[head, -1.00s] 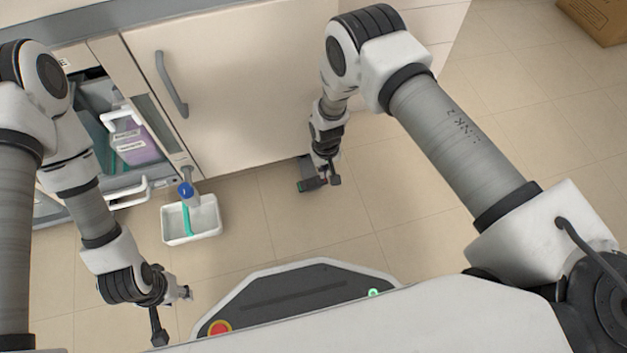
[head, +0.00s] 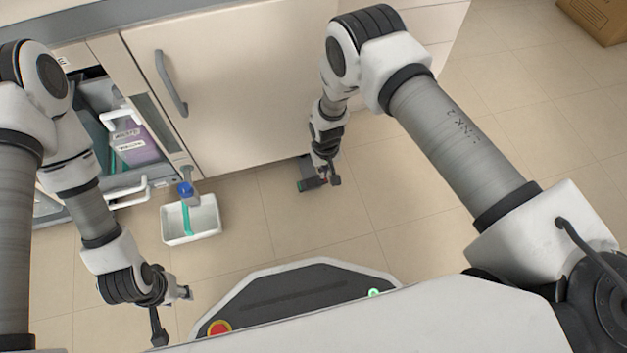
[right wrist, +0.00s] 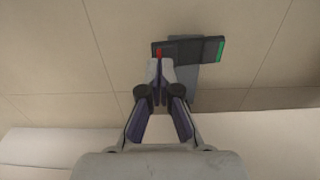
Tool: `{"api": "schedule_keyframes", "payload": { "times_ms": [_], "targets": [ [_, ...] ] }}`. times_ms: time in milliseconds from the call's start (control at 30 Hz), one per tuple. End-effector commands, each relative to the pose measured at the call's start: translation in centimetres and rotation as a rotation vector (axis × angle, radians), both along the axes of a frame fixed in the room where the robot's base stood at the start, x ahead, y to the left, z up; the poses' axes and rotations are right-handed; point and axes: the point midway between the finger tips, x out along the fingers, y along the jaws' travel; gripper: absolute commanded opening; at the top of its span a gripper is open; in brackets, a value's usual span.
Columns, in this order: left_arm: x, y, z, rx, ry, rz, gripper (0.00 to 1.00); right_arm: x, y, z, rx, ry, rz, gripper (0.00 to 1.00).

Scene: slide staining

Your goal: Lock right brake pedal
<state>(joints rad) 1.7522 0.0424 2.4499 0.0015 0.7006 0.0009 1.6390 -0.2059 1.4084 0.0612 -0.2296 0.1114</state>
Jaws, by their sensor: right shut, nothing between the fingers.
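The brake pedal (head: 308,186) is a dark grey bar low by the foot of the cabinet. In the right wrist view the pedal (right wrist: 205,49) has a green end on the right, a red mark near its left end and a grey arm behind it. My right gripper (head: 327,178) is at the pedal; in the right wrist view its fingers (right wrist: 159,80) come together just below the red mark. It is shut with nothing between the fingers. I cannot tell whether the tips touch the pedal. My left gripper (head: 173,314) is open and empty, away from the pedal.
A white cabinet door (head: 230,90) stands behind the pedal. An open drawer (head: 120,185) with a purple item is at the left. A white tray (head: 215,232) with a green-handled item is left of the pedal. A cardboard box (head: 600,20) is at the far right. Floor right of the pedal is clear.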

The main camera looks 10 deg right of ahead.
Motion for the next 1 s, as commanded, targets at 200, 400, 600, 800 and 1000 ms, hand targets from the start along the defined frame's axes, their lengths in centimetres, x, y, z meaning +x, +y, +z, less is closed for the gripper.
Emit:
{"api": "schedule_keyframes", "payload": {
  "times_ms": [200,400,600,800,1000],
  "targets": [
    [0.0,0.0,-0.3,0.0,0.0,0.0,0.4,0.0,0.0,-0.4,0.0,0.0,0.0,0.0],
    [0.0,0.0,-0.6,0.0,0.0,0.0,0.4,0.0,0.0,-0.7,0.0,0.0,0.0,0.0],
    [0.0,0.0,-0.8,0.0,0.0,0.0,0.4,0.0,0.0,-0.9,0.0,0.0,0.0,0.0],
    [0.0,0.0,-1.0,0.0,0.0,0.0,0.4,0.0,0.0,-1.2,0.0,0.0,0.0,0.0],
    [0.0,0.0,-1.3,0.0,0.0,0.0,0.4,0.0,0.0,-1.5,0.0,0.0,0.0,0.0]
  ]
}}
